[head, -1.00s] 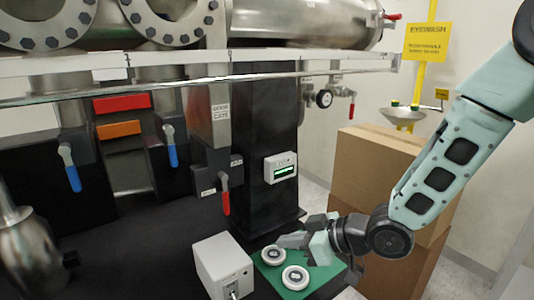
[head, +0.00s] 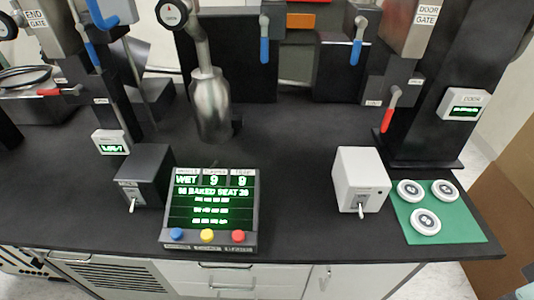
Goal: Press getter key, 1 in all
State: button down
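A dark console (head: 165,241) stands near the front edge of the black bench. Its green-lit screen (head: 212,206) reads "WET", "9", "9" and "BAKED SEAT" among smaller lines. Below the screen are a blue key (head: 177,234), a yellow key (head: 207,235) and a red key (head: 238,236). Small labels under the keys are too small to read, so I cannot tell which one is the getter key. My gripper is out of view; only a small pale teal piece, probably of my arm, shows at the bottom right corner.
A dark toggle box (head: 145,175) stands left of the console and a white toggle box (head: 360,180) to its right. Several white discs (head: 426,222) lie on a green mat (head: 465,228). A steel vessel (head: 211,110) stands behind. Bench between console and white box is clear.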

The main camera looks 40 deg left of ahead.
aim_at(176, 235)
jog(key=u, duration=0.4)
jog(key=j+u, duration=0.1)
jog(key=u, duration=0.3)
jog(key=j+u, duration=0.1)
jog(key=u, duration=0.75)
